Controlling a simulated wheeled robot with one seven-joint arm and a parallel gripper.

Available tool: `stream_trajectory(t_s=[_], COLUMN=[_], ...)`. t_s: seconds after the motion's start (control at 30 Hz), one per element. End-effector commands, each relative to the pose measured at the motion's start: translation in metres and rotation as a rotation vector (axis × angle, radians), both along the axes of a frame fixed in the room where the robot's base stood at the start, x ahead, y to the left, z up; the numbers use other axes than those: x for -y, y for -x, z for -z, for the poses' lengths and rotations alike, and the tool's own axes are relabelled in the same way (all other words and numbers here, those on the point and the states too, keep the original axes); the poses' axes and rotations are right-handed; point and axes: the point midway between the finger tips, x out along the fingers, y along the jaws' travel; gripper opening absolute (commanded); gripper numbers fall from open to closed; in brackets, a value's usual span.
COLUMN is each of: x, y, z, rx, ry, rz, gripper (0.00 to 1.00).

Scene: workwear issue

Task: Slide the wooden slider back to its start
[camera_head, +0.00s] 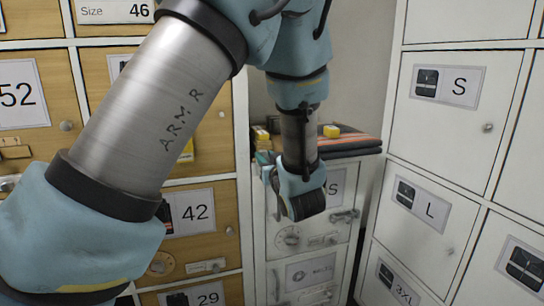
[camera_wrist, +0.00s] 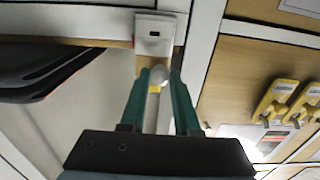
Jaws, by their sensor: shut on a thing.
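In the wrist view, the two green fingers of my gripper (camera_wrist: 161,84) are shut on a small round pale knob (camera_wrist: 159,75). A narrow tan strip, wooden in look, lies just behind the knob, below a white box with a dark slot (camera_wrist: 154,32). I cannot tell for sure whether the knob belongs to the wooden slider. In the head view, my gripper (camera_head: 306,205) points away in front of the narrow white locker column, and its fingertips and what they hold are hidden.
Wooden-door lockers (camera_head: 205,213) stand at the left and white lockers (camera_head: 425,205) at the right, close to my arm. Folded dark clothing (camera_head: 350,144) lies on top of the narrow white column. Yellow pieces (camera_wrist: 275,97) show at the wrist view's right.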

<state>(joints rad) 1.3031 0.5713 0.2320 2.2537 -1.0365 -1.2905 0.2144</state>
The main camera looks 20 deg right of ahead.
Motion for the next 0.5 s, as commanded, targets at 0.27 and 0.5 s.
stream_trajectory(t_s=[0.27,0.5], x=[-0.0077,-0.0086], y=[0.0001,-0.0004], z=[0.0013,0.0015], rx=[-0.002,-0.002], ry=[-0.002,-0.002], rz=[-0.001,-0.004], gripper=[0.00,0.42])
